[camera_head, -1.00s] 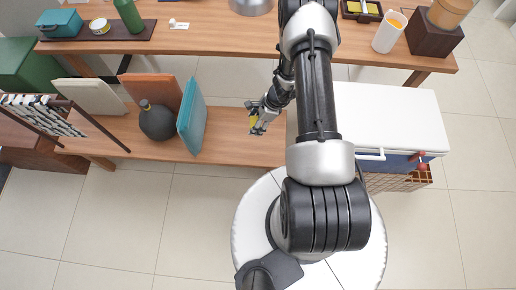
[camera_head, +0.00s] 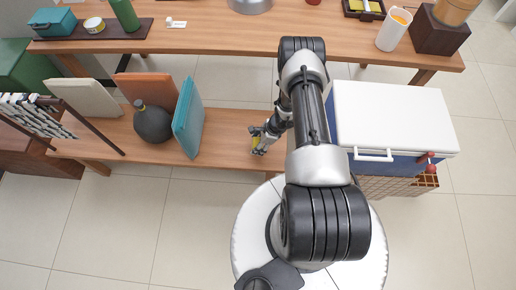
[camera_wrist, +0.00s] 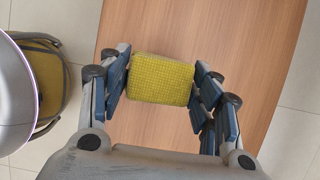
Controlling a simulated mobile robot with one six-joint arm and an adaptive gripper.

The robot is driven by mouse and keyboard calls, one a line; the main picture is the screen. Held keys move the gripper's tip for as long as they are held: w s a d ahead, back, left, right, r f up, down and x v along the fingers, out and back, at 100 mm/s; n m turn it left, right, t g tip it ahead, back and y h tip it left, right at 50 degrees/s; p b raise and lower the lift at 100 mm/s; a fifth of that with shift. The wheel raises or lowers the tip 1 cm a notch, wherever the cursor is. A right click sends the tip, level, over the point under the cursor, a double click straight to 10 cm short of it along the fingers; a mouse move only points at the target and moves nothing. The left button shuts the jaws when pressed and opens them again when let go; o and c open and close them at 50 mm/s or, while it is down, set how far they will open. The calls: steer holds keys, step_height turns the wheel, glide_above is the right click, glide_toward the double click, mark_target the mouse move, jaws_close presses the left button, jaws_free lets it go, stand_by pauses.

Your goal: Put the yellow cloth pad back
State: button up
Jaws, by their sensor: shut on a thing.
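The yellow cloth pad (camera_wrist: 161,80) is between the two fingers of my gripper (camera_wrist: 161,88) in the wrist view, with a finger against each of its sides. My gripper (camera_head: 257,141) is shut on it. In the head view the pad shows only as a small yellow patch (camera_head: 255,141). My gripper is over the right part of the low wooden bench (camera_head: 227,150). I cannot tell whether the pad touches the bench. A black tray (camera_head: 364,15) with yellow in it is on the long table at the back.
A blue cooler with a white lid (camera_head: 390,115) stands right of my arm. A teal board (camera_head: 189,118) and a dark round vase (camera_head: 154,124) are on the bench to the left. The long wooden table (camera_head: 210,35) runs along the back. A yellow-and-grey bag (camera_wrist: 38,85) shows in the wrist view.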

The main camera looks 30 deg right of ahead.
steer(key=shift+f+b, duration=0.8)
steer(key=shift+f, duration=1.15)
steer(key=shift+f, duration=0.2)
steer(key=o, duration=1.1)
steer(key=shift+r, duration=0.15)
